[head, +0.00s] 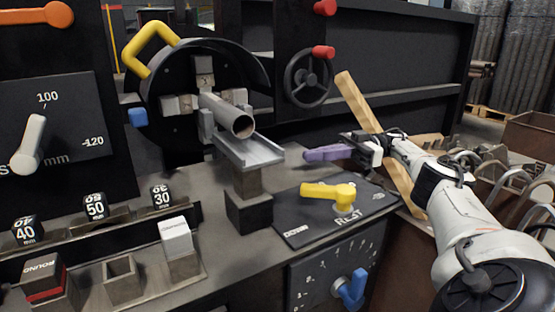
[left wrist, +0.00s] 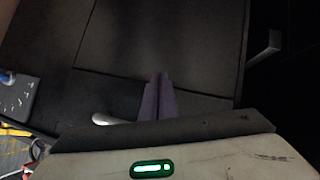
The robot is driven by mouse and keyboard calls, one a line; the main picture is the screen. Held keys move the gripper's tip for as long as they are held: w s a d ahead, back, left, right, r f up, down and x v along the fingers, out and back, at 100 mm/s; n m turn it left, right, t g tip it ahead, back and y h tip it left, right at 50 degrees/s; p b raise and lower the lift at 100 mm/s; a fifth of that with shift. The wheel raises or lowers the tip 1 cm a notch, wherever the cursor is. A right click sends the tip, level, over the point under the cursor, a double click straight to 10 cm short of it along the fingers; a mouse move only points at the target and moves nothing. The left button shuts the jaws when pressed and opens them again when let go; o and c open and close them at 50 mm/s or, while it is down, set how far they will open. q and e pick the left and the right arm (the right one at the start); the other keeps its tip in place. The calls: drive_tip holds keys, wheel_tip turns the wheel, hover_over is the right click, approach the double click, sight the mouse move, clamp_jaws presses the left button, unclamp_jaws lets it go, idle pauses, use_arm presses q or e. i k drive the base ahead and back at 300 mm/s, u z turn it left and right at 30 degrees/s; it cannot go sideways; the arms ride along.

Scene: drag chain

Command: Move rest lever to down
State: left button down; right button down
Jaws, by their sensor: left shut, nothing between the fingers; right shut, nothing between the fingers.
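The yellow rest lever (head: 328,191) sits on a dark plate (head: 300,215) marked REST, with DOWN written at the plate's lower left. Its handle points left from a pivot at the right. My right gripper (head: 308,153) has purple fingers, shut and empty, and hangs above and behind the lever, apart from it. My left gripper is not in the head view. In the left wrist view its purple fingers (left wrist: 158,92) are shut and empty in front of a dark panel. The rest lever cannot be made out in that view.
A grey channel holding a pipe (head: 236,120) stands left of the lever plate. A blue knob (head: 352,289) is on the panel below it. A wooden bar (head: 362,105) leans behind my right gripper. Labelled blocks (head: 95,207) stand at the left. A pale handle (left wrist: 108,119) is near my left fingers.

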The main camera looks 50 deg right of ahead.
sight(345, 194)
drive_tip(key=u, duration=0.1)
drive_tip(key=k, duration=1.5)
